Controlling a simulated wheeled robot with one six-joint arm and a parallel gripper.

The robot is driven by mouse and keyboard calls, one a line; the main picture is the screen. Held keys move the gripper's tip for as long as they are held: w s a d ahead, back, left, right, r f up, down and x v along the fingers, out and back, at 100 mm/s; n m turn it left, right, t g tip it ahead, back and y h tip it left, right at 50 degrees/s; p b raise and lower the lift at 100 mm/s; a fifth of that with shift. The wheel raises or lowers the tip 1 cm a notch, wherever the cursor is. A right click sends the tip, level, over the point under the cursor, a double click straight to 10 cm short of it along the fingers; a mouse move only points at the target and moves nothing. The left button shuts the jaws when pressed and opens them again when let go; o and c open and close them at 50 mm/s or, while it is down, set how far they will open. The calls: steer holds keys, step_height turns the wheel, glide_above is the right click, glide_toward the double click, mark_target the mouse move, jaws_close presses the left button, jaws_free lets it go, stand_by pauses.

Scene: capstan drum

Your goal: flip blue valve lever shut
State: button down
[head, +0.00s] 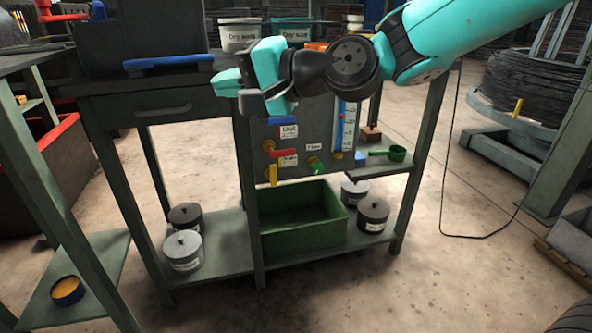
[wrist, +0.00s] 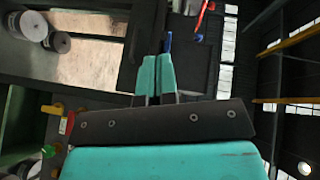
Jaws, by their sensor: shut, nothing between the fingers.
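A small blue piece (head: 275,121), which looks like the blue valve lever, shows on the grey panel (head: 343,166) just above the "Out" label. My gripper partly hides it, so I cannot tell its full position. My gripper (head: 222,83) is shut and empty, pointing left, in front of and above the panel's upper left, apart from the levers. In the wrist view its closed fingertips (wrist: 157,60) show at the centre. I cannot make out the blue lever on the panel in that view.
Red (head: 284,153), yellow (head: 273,175) and green (head: 316,166) levers sit lower on the panel. A green bin (head: 330,240) stands below. A long blue bar (head: 168,61) lies on the bench left of my gripper. Lidded pots (head: 183,250) stand on the lower shelf.

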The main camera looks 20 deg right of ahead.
steer(key=w+d+f+m+t+y+b, duration=0.1)
steer(key=w+d+f+m+t+b, duration=0.4)
steer(key=w+f+m+t+b, duration=0.7)
steer(key=w+d+f+m+t+h+b, duration=0.3)
steer(key=d+f+m+h+b, duration=0.3)
steer(key=f+m+h+b, duration=0.1)
steer(key=w+d+f+m+t+h+b, duration=0.3)
steer(key=d+f+m+h+b, duration=0.3)
steer(key=f+m+b, duration=0.3)
steer(key=m+h+b, duration=0.1)
steer(key=m, duration=0.3)
steer(key=shift+m+h+b, duration=0.3)
steer(key=shift+h+b, duration=0.1)
steer(key=shift+r, duration=0.1)
steer(key=p+x, duration=1)
steer(key=p, duration=0.9)
steer(key=shift+s, duration=0.15)
steer(key=shift+r, duration=0.1)
